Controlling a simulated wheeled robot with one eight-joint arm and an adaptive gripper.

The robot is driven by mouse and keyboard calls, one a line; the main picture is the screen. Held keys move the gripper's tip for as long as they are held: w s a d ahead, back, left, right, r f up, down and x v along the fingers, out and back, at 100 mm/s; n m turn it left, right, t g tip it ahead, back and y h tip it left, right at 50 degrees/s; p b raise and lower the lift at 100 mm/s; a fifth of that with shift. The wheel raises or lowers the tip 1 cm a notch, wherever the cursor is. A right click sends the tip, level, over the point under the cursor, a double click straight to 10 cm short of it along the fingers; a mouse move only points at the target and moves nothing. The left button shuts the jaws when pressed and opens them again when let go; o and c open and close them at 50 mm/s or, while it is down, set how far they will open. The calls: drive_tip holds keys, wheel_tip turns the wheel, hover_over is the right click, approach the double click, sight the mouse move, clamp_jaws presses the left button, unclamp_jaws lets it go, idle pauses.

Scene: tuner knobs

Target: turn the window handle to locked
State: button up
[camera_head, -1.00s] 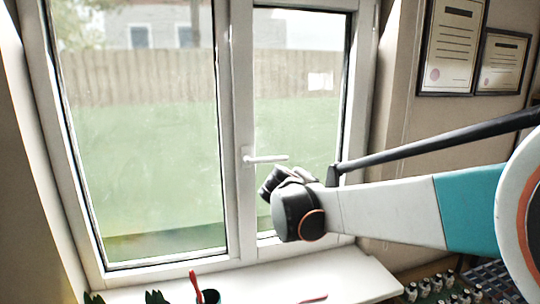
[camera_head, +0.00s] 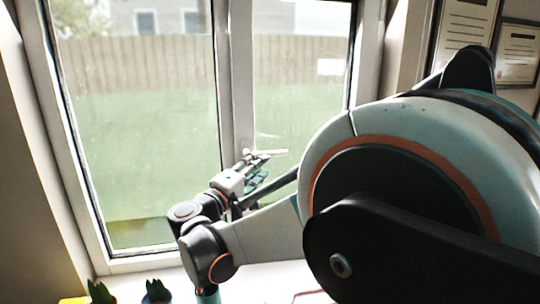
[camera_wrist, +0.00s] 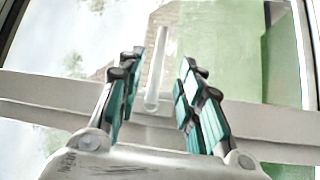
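The white window handle (camera_head: 279,153) sits on the post between the two panes. Its lever points to the right, about level, in the head view. My gripper (camera_head: 262,168) is at the handle, and its fingers overlap part of it in that view. In the wrist view, the handle's lever (camera_wrist: 157,70) shows between the two spread teal-and-black fingers of my gripper (camera_wrist: 164,66), with a gap on each side. The gripper is open and holds nothing. I cannot tell how deep the lever is between the fingers.
The window frame (camera_head: 230,90) stands close behind my gripper. The white sill (camera_head: 270,282) runs below, with dark green plants (camera_head: 158,290) at its left. Framed certificates (camera_head: 462,28) hang on the right wall. My own arm hides much of the right side.

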drive_tip(key=b+x, duration=0.1)
drive_tip(key=x, duration=0.8)
drive_tip(key=shift+w+d, duration=0.1)
drive_tip(key=shift+w, duration=0.05)
clamp_jaws()
